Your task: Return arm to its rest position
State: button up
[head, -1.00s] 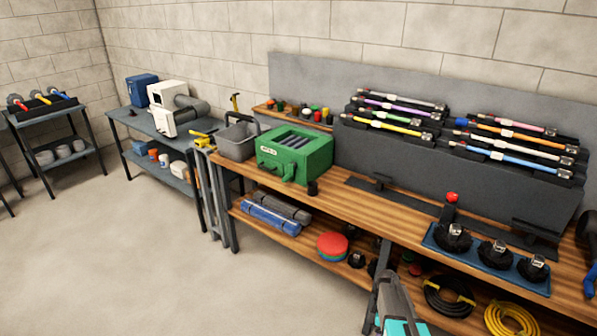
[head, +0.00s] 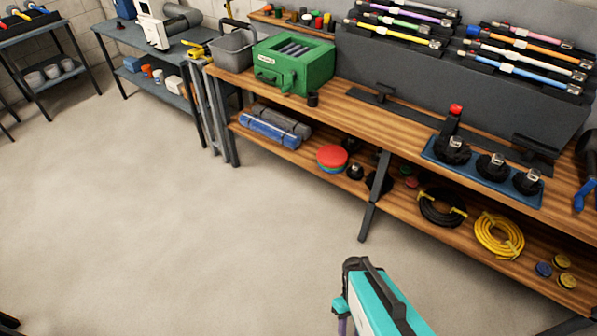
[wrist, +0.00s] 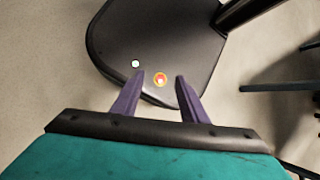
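My gripper (wrist: 160,75) is open in the wrist view, with two purple fingers apart and nothing between them. It points down, and my own dark rounded base with a small orange-red button and a pale green light shows beyond the fingertips. In the head view, my teal and black wrist (head: 375,300) is at the bottom, over the open floor in front of the workbench (head: 345,108). One purple finger shows at the lower edge there; the rest of the gripper is cut off.
The workbench holds a green box (head: 293,65), a grey bin (head: 233,48), racked brushes (head: 400,38) and a blue tray (head: 478,180) of black fittings. Its lower shelf carries coiled cables (head: 498,237). A dark side table (head: 170,50) stands further left. The floor (head: 150,200) is clear.

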jog(key=m, duration=0.1)
jog(key=w+m, duration=0.1)
jog(key=m, duration=0.1)
jog(key=m+t, duration=0.1)
jog(key=m, duration=0.1)
jog(key=shift+w+f, duration=0.25)
dwell(1.1)
